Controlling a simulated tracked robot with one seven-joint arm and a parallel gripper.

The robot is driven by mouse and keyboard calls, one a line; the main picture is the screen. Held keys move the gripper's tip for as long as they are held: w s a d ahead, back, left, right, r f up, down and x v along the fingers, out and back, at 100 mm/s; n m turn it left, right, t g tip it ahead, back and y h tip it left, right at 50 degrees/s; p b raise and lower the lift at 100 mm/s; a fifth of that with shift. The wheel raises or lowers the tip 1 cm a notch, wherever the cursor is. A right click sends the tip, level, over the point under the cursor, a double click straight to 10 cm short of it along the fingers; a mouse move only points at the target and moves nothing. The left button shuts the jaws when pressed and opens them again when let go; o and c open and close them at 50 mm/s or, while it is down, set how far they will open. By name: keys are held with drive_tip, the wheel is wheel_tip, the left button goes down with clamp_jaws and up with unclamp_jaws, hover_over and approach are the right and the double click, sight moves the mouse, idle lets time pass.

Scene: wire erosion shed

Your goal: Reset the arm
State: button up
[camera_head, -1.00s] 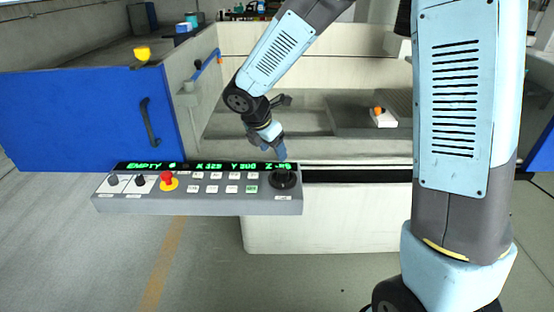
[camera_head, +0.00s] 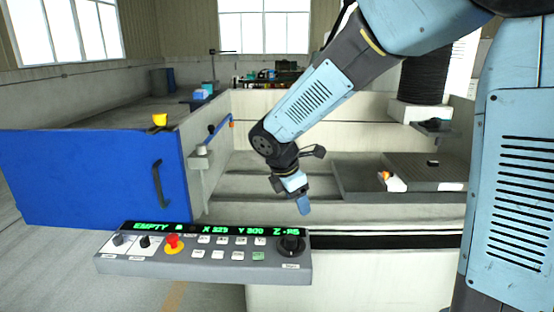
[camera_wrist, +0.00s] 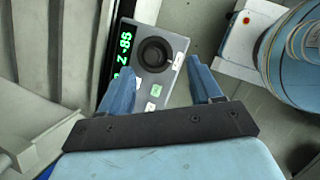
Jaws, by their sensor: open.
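My gripper (camera_head: 304,205) hangs from my light blue arm, pointing down, in front of the machine's open tank and just above the right end of the control panel in the head view. In the wrist view my two blue fingers (camera_wrist: 160,80) stand apart with nothing between them. Beyond them shows the panel's black round knob (camera_wrist: 154,54). The grey control panel (camera_head: 205,265) has a red emergency button on a yellow base (camera_head: 173,243), several small buttons and a green readout that begins with EMPTY.
The blue tank door (camera_head: 90,180) stands open at the left, with a dark handle. A pale block with an orange top (camera_head: 392,182) sits inside the tank at the right. Clear floor (camera_head: 40,270) shows at the lower left.

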drive_tip(key=s+d+r+m+t+y, duration=0.1)
drive_tip(key=s+d+r+m, duration=0.5)
drive_tip(key=s+d+m, duration=0.3)
drive_tip(key=s+d+r+m+t+y, duration=0.1)
drive_tip(key=s+d+r+m+y, duration=0.1)
drive_tip(key=s+d+r+m, duration=0.3)
drive_tip(key=shift+s+d+r+m, duration=0.4)
drive_tip(key=shift+s+d+m, duration=2.25)
drive_tip(key=shift+m, duration=1.75)
drive_tip(key=shift+s+a, duration=0.4)
